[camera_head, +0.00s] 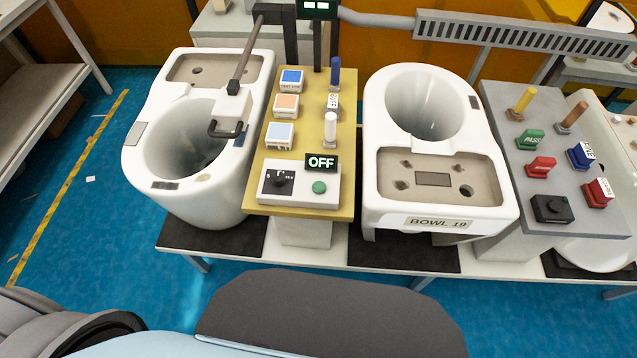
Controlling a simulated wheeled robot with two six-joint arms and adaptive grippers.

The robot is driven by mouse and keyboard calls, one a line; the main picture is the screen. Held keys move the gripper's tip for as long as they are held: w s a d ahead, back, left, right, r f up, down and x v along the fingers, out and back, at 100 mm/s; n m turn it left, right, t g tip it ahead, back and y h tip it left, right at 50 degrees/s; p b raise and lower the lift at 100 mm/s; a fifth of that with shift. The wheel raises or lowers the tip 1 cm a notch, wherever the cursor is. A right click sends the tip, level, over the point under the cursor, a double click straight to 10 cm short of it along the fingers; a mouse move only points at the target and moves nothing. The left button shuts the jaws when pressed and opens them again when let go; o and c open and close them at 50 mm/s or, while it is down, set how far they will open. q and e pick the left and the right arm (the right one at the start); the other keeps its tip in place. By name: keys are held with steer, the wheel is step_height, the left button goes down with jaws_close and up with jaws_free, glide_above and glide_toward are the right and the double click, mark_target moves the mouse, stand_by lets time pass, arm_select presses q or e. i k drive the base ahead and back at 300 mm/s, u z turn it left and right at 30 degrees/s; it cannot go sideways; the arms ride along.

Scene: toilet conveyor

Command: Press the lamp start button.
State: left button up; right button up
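A white control box (298,197) sits at the near end of the yellow panel (312,110). A black display (321,162) reading "OFF" stands just behind the button. Nothing covers the green button. Which control is the lamp start button is not labelled legibly. Neither of my grippers shows in the head view.
White toilet bowls (205,130) (431,150) stand on both sides of the yellow panel. Blue, orange and pale blocks and upright posts are on it. A grey panel (509,110) to the right holds colored stamps.

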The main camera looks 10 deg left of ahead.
mark_target(320, 187)
steer(key=z, duration=0.55)
steer(key=k, duration=0.65)
steer(key=z, duration=0.55)
steer(key=i, duration=0.2)
